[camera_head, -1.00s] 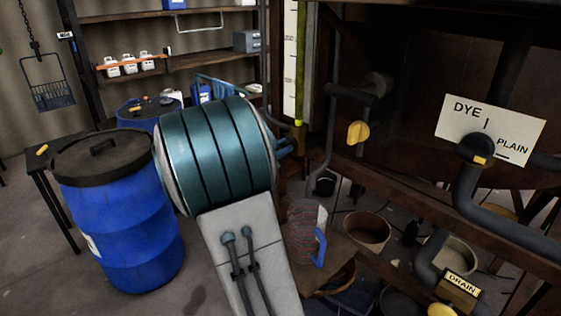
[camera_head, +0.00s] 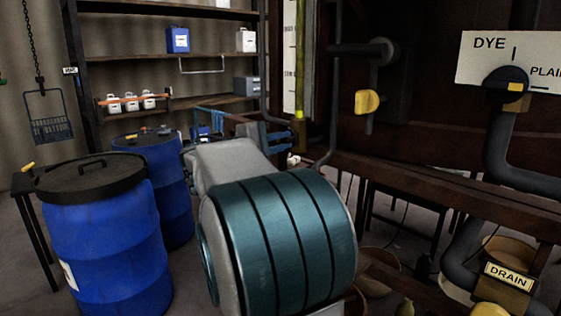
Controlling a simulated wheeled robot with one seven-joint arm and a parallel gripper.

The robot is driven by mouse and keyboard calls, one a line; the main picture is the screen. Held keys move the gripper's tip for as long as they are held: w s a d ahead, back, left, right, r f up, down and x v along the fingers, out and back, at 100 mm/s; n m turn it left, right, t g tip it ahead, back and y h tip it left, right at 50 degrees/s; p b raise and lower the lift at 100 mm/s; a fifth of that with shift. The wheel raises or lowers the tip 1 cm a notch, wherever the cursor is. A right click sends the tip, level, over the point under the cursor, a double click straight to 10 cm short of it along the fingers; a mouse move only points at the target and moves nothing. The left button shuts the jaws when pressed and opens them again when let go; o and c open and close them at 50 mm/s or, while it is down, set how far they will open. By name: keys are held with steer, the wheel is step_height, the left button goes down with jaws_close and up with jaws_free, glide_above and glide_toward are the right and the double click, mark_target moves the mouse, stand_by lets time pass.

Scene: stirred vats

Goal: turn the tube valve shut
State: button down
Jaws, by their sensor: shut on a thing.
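The sight tube (camera_head: 308,70) with yellow-green liquid stands upright beside a white scale board, right of the picture's middle. At its foot is a small yellow fitting (camera_head: 299,115), with dark pipework below. My gripper (camera_head: 285,137), with blue-grey fingers, is at the tube's foot, mostly behind my own arm. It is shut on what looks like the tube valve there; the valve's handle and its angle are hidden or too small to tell. A small pale piece (camera_head: 293,160) shows just below the fingers.
A yellow-handled valve (camera_head: 367,102) is on the vat to the right. A DYE/PLAIN sign (camera_head: 490,68) and a DRAIN valve label (camera_head: 508,276) are farther right. Blue barrels (camera_head: 105,245) stand at the left. Shelves (camera_head: 165,53) line the back wall.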

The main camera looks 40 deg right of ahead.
steer(key=shift+f+m+b, duration=0.2)
steer(key=shift+m+b, duration=0.9)
steer(key=shift+b, duration=0.4)
steer(key=shift+r, duration=0.15)
steer(key=c, duration=1.4)
jaws_free()
steer(key=shift+c, duration=0.2)
steer(key=s+a, duration=0.1)
steer(key=a, duration=1.3)
steer(key=shift+s+d+p, duration=0.1)
steer(key=shift+d+p, duration=0.05)
steer(key=shift+p, duration=0.3)
